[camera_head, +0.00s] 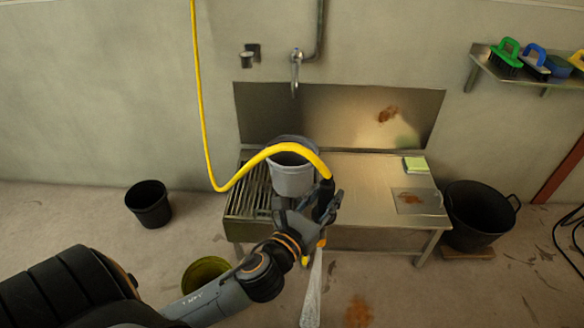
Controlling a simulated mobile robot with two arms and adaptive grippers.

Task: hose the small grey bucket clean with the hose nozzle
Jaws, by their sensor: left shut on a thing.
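The small grey bucket (293,179) stands on the slatted left part of the metal wash table (350,172). The yellow hose crosses in front of its mouth, so its inside is mostly hidden. My left gripper (325,207) is shut on the black hose nozzle (326,191), in front of and slightly right of the bucket. A whitish water jet (312,290) runs downward from the nozzle's end, in front of the table and not onto the bucket. My right gripper is not in view.
The yellow hose (200,95) hangs from above and loops to the nozzle. A black bucket (149,204) and an olive bucket (205,272) stand on the floor at left. A large black tub (477,215) stands right. A wall shelf (486,58) holds brushes.

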